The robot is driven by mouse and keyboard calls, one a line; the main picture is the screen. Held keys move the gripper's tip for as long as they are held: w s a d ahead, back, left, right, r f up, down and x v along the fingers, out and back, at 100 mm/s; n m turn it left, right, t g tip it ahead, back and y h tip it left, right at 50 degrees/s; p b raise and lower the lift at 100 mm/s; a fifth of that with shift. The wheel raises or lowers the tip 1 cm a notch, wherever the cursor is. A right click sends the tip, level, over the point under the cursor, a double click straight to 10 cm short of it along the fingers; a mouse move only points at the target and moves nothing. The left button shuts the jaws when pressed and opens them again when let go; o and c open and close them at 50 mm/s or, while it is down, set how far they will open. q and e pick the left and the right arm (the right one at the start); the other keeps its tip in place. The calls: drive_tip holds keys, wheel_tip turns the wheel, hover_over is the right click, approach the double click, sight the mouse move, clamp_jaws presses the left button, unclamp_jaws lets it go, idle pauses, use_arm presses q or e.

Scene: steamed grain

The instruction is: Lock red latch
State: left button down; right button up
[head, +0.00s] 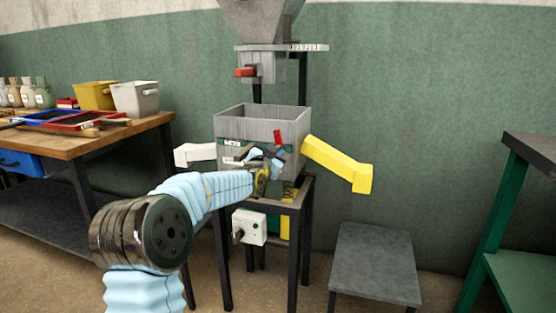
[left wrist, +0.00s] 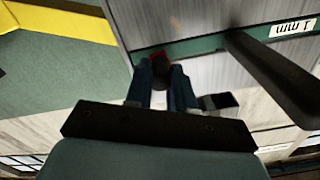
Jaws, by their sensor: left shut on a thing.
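The red latch (head: 278,137) is on the front of the grey metal box of the machine, near its right side. Its red part sticks up just above my left gripper (head: 272,156). In the left wrist view, a bit of the red latch (left wrist: 157,55) shows at the fingertips, behind a dark rounded piece between the fingers. My left gripper (left wrist: 162,75) is shut on the latch there, against the box front. The gripper and wrist hide the lower part of the latch in the head view. My right gripper is not in view.
The grey box (head: 245,115) has a white chute (head: 195,153) at left and a yellow chute (head: 340,165) at right. A hopper (head: 262,18) with a red handle (head: 245,72) hangs above. A dark handle bar (left wrist: 275,75) is close to my fingers. A low grey table (head: 375,262) stands at right.

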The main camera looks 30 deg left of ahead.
use_arm(q)
drive_tip(key=shift+s+a+f+m+b, duration=0.1)
drive_tip(key=shift+a+m+b, duration=0.25)
drive_tip(key=shift+m+b, duration=0.5)
drive_tip(key=shift+m, duration=0.25)
drive_tip(key=c, duration=1)
unclamp_jaws()
drive_tip(key=b+v, duration=0.1)
drive_tip(key=v, duration=1.2)
drive_tip(key=shift+s+d, duration=0.15)
drive_tip(key=shift+s, duration=0.2)
